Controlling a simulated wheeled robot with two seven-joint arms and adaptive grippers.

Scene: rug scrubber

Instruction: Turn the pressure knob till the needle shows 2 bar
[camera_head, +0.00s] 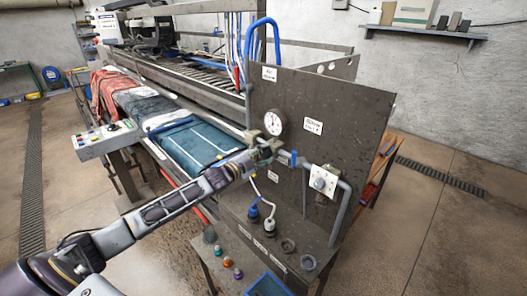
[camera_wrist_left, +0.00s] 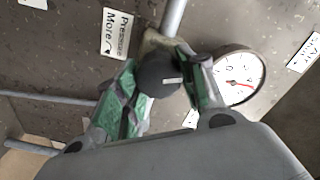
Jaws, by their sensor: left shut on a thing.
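In the head view, my left gripper (camera_head: 264,152) is at the grey panel, just below the gauge, and hides the knob. The round white gauge (camera_wrist_left: 238,76) is right of the knob in the wrist view, its red needle visible but its figures too small to read surely. The gauge (camera_head: 273,122) also shows in the head view. My right gripper is out of view.
A "Pressure More" label (camera_wrist_left: 117,33) with an arrow is beside the knob. Pipes run along the panel, and a hose (camera_head: 262,190) hangs below the gripper.

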